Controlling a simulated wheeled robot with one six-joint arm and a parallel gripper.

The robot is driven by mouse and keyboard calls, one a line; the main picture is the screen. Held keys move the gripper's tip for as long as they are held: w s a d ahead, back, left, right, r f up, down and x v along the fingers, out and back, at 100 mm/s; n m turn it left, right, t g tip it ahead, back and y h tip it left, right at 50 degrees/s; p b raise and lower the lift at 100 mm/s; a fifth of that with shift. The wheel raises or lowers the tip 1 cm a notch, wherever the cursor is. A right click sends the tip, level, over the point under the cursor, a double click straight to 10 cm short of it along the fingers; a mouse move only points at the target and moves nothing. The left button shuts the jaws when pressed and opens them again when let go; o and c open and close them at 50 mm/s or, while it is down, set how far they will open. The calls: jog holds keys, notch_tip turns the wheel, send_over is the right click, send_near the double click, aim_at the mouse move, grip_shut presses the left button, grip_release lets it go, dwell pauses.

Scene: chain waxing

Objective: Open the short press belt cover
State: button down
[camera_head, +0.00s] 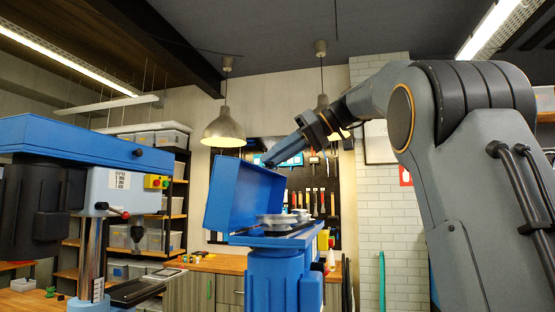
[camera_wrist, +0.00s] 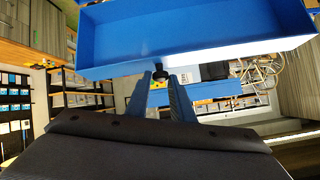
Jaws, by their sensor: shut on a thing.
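The short press (camera_head: 272,272) is blue and stands in the middle of the head view. Its belt cover (camera_head: 240,195) is swung up and stands steeply tilted, its hollow side facing right. Metal pulleys (camera_head: 280,219) show uncovered on top of the press. My gripper (camera_head: 268,161) is at the cover's upper edge, reaching in from the right. In the wrist view the cover (camera_wrist: 200,35) spans the top, and my two fingers (camera_wrist: 161,80) are shut on a small black knob (camera_wrist: 160,74) at its edge. The exact contact is partly hidden in the head view.
A taller press with a shut blue cover (camera_head: 80,140) stands at the left. A lamp (camera_head: 224,130) hangs behind the raised cover. A wooden workbench (camera_head: 215,264) and shelves with bins (camera_head: 170,205) stand behind. The space right of the press, under my arm, looks clear.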

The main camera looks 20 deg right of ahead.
jog(key=shift+s+a+r, duration=0.1)
jog(key=shift+a+r, duration=0.05)
jog(key=shift+r, duration=0.2)
jog(key=c, duration=1.7)
grip_release()
jog(key=shift+o, duration=0.6)
jog(key=shift+s+a, duration=0.1)
jog(key=shift+f, duration=0.2)
jog(key=b+v, duration=0.1)
jog(key=v, duration=0.7)
